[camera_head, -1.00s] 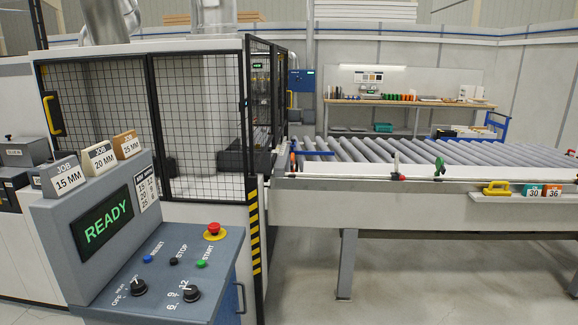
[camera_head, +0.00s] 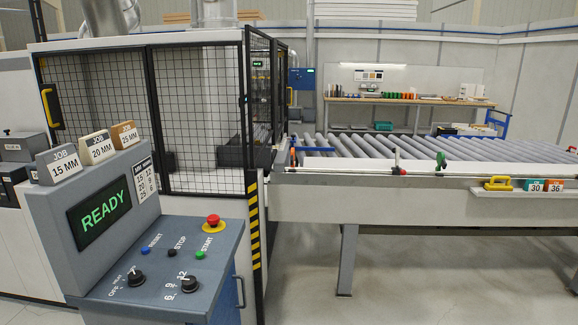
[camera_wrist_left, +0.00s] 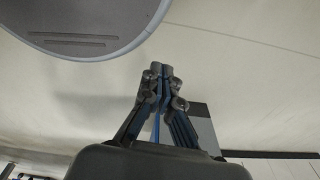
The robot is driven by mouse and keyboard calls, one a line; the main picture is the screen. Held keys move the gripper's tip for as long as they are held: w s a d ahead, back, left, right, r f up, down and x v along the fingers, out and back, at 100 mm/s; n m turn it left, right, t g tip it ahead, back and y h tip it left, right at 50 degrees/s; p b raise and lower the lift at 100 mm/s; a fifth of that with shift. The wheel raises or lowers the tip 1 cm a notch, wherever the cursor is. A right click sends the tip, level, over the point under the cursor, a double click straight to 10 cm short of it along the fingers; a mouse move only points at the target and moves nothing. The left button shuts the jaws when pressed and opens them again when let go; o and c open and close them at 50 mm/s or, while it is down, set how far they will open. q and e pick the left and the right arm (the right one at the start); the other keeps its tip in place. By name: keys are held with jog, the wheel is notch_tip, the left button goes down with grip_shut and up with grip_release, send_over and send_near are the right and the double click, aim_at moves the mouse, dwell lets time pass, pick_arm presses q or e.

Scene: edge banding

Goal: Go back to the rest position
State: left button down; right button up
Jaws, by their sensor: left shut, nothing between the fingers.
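My left gripper (camera_wrist_left: 160,88) shows in the left wrist view with its fingers together and nothing between them. It hangs over a plain pale floor, apart from any object. Neither gripper shows in the head view. The control console (camera_head: 130,230) stands at the front left of the head view. Its screen (camera_head: 99,217) reads READY in green.
The console carries a red stop button (camera_head: 213,221), small push buttons and two black knobs. JOB cards (camera_head: 98,147) stand on top. A mesh-fronted machine (camera_head: 110,110) is behind it. A roller conveyor (camera_head: 400,160) runs right. The floor (camera_head: 310,290) below is clear.

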pick_arm(q)
jog(key=s, duration=0.1)
jog(key=s+f, duration=0.2)
jog(key=shift+s+a, duration=0.35)
jog(key=shift+a, duration=0.05)
dwell(0.5)
